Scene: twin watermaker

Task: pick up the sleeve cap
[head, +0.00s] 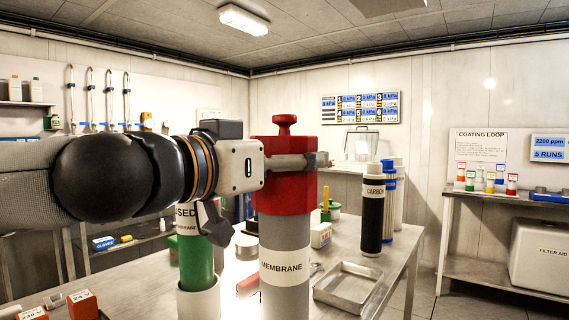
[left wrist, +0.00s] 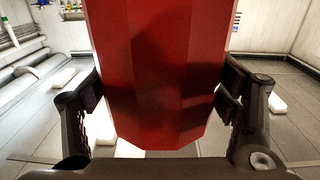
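The sleeve cap (head: 284,193) is a red faceted block with a knob on top. It sits upright on the grey tube labelled MEMBRANE (head: 285,265). My left gripper (head: 300,162) reaches in from the left at the cap's upper half, one finger across its near side. In the left wrist view, the red cap (left wrist: 160,70) fills the space between the two fingers of my left gripper (left wrist: 160,100). Their pads overlap its side edges and appear to touch it. The far finger is hidden in the head view. My right gripper is not in view.
A green tube (head: 196,262) stands in a white holder left of the membrane tube. A metal tray (head: 347,287) lies to the right. A black carbon cylinder (head: 372,220) and a blue-topped filter (head: 389,205) stand behind. Small red-and-white boxes (head: 82,304) sit at front left.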

